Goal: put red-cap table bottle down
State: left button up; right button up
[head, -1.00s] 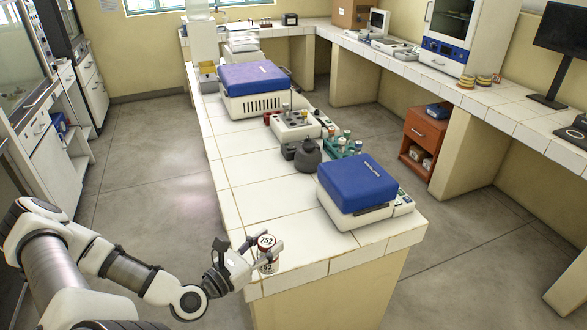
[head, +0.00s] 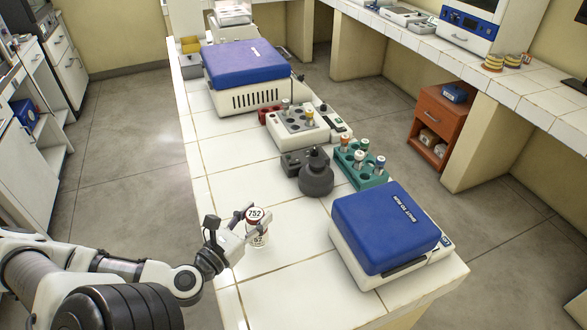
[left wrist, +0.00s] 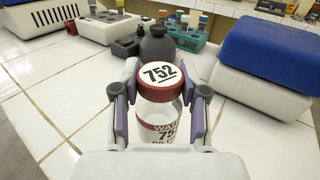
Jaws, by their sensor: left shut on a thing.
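The red-cap bottle (head: 257,226) is clear, with a red cap, a white disc marked 752 on top and a red-and-white label. It is upright over the near end of the white tiled bench. My left gripper (head: 249,224) is shut on it, with a finger on each side just below the cap. The left wrist view shows the bottle (left wrist: 160,110) between the two fingers of my left gripper (left wrist: 160,104). The bottle's base is hidden there, and I cannot tell whether it touches the tiles. My right gripper is not in view.
A blue-lidded device (head: 385,228) stands to the right of the bottle. Behind are a dark grey flask (head: 316,175), a teal tube rack (head: 361,170), a white tube block (head: 297,124) and another blue-lidded box (head: 243,63). Bare tiles (head: 225,160) lie behind the bottle.

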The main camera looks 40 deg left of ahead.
pick_arm(q)
jog(key=shift+w+a+f, duration=0.1)
jog(key=shift+w+a, duration=0.2)
jog(key=shift+w, duration=0.05)
jog(key=b, duration=0.1)
jog(key=d+r+b, duration=0.1)
jog(key=b, duration=0.1)
jog(key=shift+w+d+b, duration=0.2)
jog(key=shift+w+b, duration=0.1)
jog(key=shift+w, duration=0.05)
jog(key=w+a+f+b, duration=0.1)
jog(key=w+b, duration=0.1)
jog(key=w, duration=0.2)
jog(key=w+a+f+b, duration=0.2)
jog(key=w, duration=0.2)
jog(key=w+a+f+b, duration=0.1)
jog(key=w, duration=0.4)
jog(key=shift+a+f+b, duration=0.3)
jog(key=shift+a+b, duration=0.05)
jog(key=shift+b, duration=0.05)
jog(key=shift+w+f, duration=0.15)
jog(key=shift+f+b, duration=0.2)
jog(key=shift+b, duration=0.1)
jog(key=o, duration=1.2)
jog(key=shift+r, duration=0.1)
